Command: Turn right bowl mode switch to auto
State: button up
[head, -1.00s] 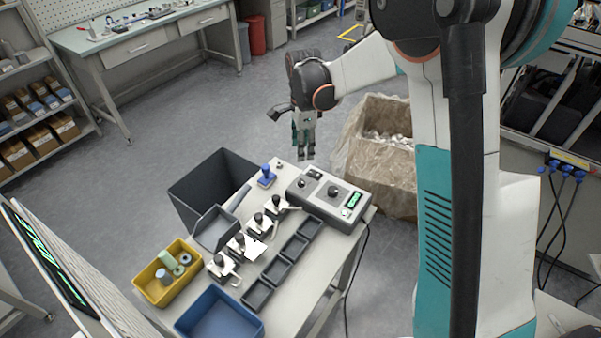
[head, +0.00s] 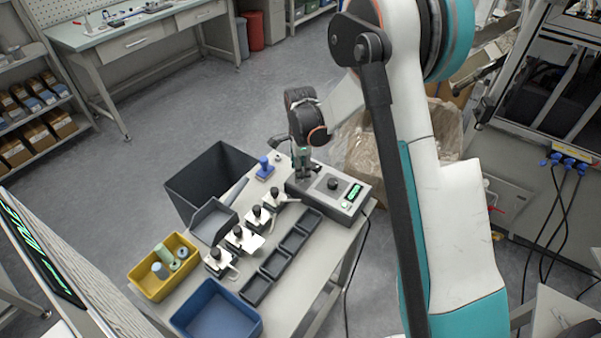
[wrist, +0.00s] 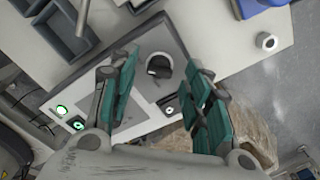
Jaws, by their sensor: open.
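The grey control box (head: 322,196) stands at the far right end of the bench. It carries a larger dark dial (head: 333,184) and a green-lit display (head: 353,192). In the wrist view, a round black switch knob (wrist: 159,66) on the box's panel lies between my fingers, with a small dark display (wrist: 170,106) near it. I cannot read its labels or setting. My gripper (head: 303,176) is open above the box's left end; its teal fingers (wrist: 160,73) appear on either side of the knob. Contact cannot be told. My gripper hides this knob in the head view.
A blue-handled stamp (head: 265,169) stands left of the box. Several clamp fixtures (head: 239,237) and black trays (head: 274,263) line the bench. Yellow (head: 149,286) and blue (head: 205,326) bins are at the near end. A dark bin (head: 190,187) stands beside the bench.

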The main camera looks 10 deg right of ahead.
jog(key=shift+f, duration=0.6)
grip_shut()
